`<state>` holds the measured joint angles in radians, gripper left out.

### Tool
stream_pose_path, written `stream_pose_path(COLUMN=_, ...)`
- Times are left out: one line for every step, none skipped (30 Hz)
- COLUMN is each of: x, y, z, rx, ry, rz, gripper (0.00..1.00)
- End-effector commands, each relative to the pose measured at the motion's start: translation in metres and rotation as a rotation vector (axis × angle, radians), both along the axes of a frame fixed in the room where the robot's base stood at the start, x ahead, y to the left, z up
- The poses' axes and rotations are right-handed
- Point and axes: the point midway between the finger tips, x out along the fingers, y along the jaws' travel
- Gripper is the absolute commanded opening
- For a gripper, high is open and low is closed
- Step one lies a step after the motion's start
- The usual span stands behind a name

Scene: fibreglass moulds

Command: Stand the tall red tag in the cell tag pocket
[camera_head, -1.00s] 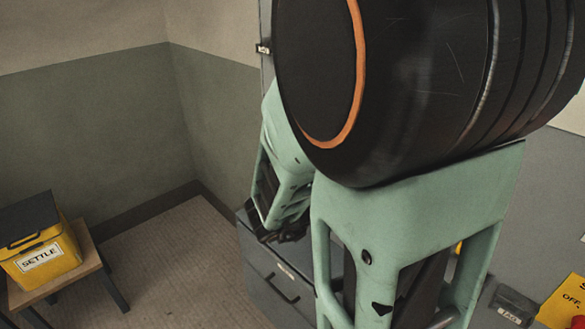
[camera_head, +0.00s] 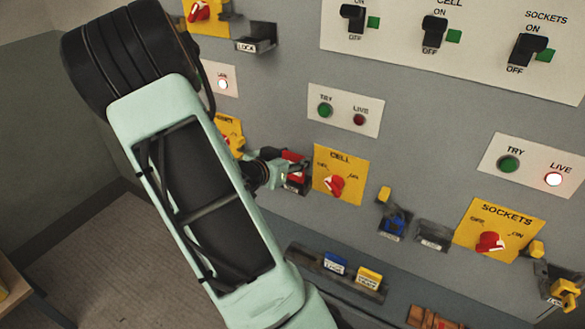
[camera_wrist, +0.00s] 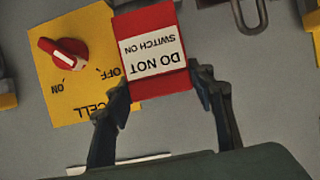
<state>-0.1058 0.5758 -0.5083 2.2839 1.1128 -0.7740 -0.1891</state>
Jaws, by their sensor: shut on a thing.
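A red tag (camera_wrist: 160,80) with a white "DO NOT SWITCH ON" label fills the middle of the wrist view, upside down. My gripper (camera_wrist: 160,92) is shut on its sides near the label end. In the head view my gripper (camera_head: 290,170) is at the panel, left of the yellow CELL plate (camera_head: 340,190); a little of the red tag (camera_head: 293,156) shows there.
The CELL switch knob (camera_wrist: 68,52) is close beside the tag. A metal shackle (camera_wrist: 248,14) stands on the tag's other side. Right of the CELL plate are a blue lock (camera_head: 395,222) and another dark pocket (camera_head: 433,235). A rack (camera_head: 335,272) runs below.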

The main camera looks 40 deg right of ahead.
Motion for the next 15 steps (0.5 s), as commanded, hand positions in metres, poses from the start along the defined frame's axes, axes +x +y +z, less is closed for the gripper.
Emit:
stream_pose_path(x=0.002, y=-0.003, z=-0.004, rx=-0.001, ry=0.000, rz=-0.001, gripper=0.33)
stream_pose_path(x=0.003, y=-0.005, z=-0.006, rx=-0.001, ry=0.001, rz=-0.001, gripper=0.33)
stream_pose_path(x=0.004, y=-0.006, z=-0.007, rx=-0.001, ry=0.001, rz=0.000, gripper=0.33)
stream_pose_path(x=0.005, y=-0.006, z=-0.008, rx=-0.001, ry=0.000, rz=0.000, gripper=0.33)
stream_pose_path(x=0.005, y=-0.007, z=-0.009, rx=-0.001, ry=0.000, rz=0.000, gripper=0.33)
stream_pose_path(x=0.006, y=-0.008, z=-0.011, rx=-0.001, ry=0.000, rz=0.000, gripper=0.33)
stream_pose_path(x=0.007, y=-0.010, z=-0.014, rx=-0.001, ry=0.000, rz=-0.001, gripper=0.33)
stream_pose_path(x=0.008, y=-0.012, z=-0.017, rx=-0.001, ry=0.001, rz=-0.001, gripper=0.33)
stream_pose_path(x=0.008, y=-0.012, z=-0.023, rx=-0.001, ry=0.003, rz=0.000, gripper=0.33)
stream_pose_path(x=0.008, y=-0.011, z=-0.028, rx=-0.001, ry=0.004, rz=0.001, gripper=0.33)
stream_pose_path(x=0.008, y=-0.011, z=-0.032, rx=-0.001, ry=0.003, rz=0.000, gripper=0.33)
stream_pose_path(x=0.008, y=-0.011, z=-0.037, rx=-0.001, ry=0.004, rz=0.001, gripper=0.33)
stream_pose_path(x=0.008, y=-0.011, z=-0.040, rx=-0.002, ry=0.002, rz=0.000, gripper=0.33)
stream_pose_path(x=0.008, y=-0.011, z=-0.042, rx=-0.001, ry=0.001, rz=-0.001, gripper=0.33)
stream_pose_path(x=0.008, y=-0.011, z=-0.044, rx=-0.002, ry=0.000, rz=0.000, gripper=0.33)
